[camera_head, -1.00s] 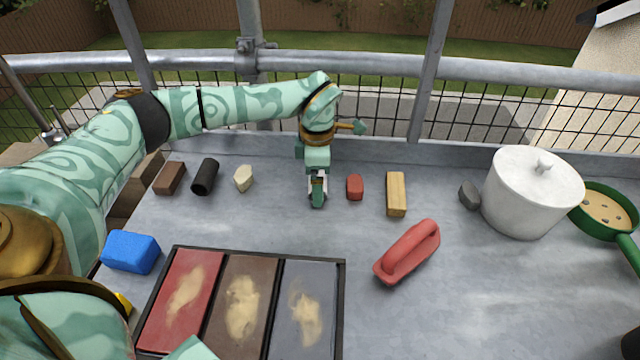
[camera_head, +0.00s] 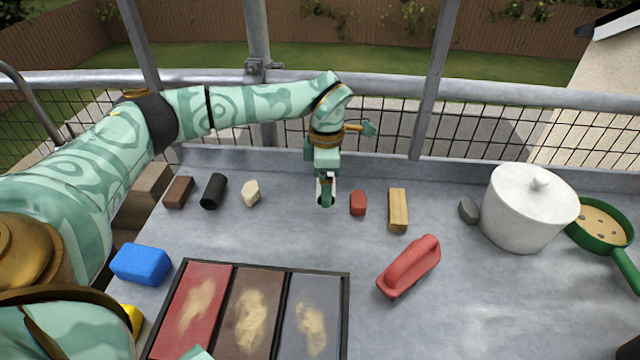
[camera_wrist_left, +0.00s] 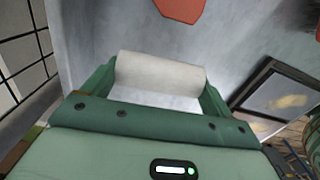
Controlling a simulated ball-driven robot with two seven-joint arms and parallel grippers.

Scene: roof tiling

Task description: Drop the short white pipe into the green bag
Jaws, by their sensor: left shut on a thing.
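My left gripper (camera_head: 326,197) points down over the middle of the grey metal table, left of a small red piece. In the left wrist view its jaws are shut on the short white pipe (camera_wrist_left: 160,74), which lies crosswise between the two green fingers. In the head view only a sliver of white shows at the fingers. I see no green bag in either view. My right gripper is not in view.
A brown block (camera_head: 179,192), black cylinder (camera_head: 214,191), cream piece (camera_head: 250,193), red piece (camera_head: 358,202) and wooden block (camera_head: 397,209) line the table's back. A framed three-panel tray (camera_head: 348,290), red float (camera_head: 409,266), white pot (camera_head: 527,215) and green pan (camera_head: 606,245) stand nearer or right.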

